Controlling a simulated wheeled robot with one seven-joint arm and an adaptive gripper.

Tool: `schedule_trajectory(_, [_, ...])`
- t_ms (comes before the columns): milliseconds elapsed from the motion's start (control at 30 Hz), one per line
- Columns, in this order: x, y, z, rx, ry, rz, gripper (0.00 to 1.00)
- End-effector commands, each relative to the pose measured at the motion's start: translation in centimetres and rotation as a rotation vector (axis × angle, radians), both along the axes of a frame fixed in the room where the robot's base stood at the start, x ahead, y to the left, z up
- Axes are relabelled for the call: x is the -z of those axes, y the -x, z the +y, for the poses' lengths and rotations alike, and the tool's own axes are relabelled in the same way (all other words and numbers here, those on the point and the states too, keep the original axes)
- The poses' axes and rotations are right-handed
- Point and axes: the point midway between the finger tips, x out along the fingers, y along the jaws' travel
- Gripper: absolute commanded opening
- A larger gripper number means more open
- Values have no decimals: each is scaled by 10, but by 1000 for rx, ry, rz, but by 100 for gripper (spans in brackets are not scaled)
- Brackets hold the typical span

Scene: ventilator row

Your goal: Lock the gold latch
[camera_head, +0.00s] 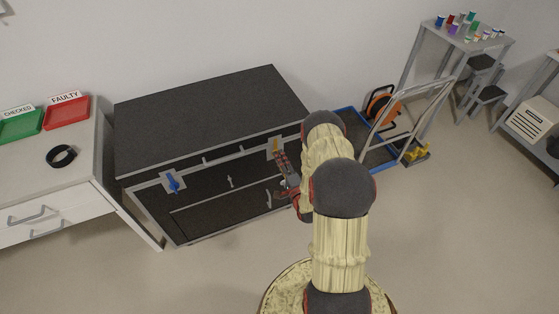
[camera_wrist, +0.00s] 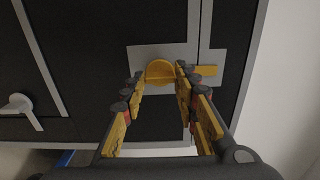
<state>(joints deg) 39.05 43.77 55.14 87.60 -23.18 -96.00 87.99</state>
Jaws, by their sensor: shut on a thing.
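The gold latch (camera_head: 276,146) is on a grey plate at the upper right of the black chest's front. In the wrist view its rounded gold part (camera_wrist: 160,71) sits between my fingertips, and a gold bar (camera_wrist: 207,70) shows on the plate just beyond the right finger. Whether the two gold parts join is hidden by that finger. My gripper (camera_head: 281,156) reaches the latch from the front. In the wrist view my gripper (camera_wrist: 160,76) has its fingers on both sides of the rounded part, closed on it.
The black chest (camera_head: 205,110) also has a blue latch (camera_head: 173,182) at its left and a small grey handle (camera_head: 229,180) between. A white table (camera_head: 75,187) with trays stands close at left. A blue trolley (camera_head: 376,157) stands at right. The floor in front is clear.

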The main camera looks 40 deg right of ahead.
Motion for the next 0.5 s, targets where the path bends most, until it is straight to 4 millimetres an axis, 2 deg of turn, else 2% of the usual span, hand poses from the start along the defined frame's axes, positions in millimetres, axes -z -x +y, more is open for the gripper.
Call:
schedule_trajectory(400, [0, 0, -1, 3, -6, -2, 0])
schedule_trajectory(433, [0, 0, -1, 3, -6, -2, 31])
schedule_trajectory(500, [0, 0, -1, 3, -6, -2, 35])
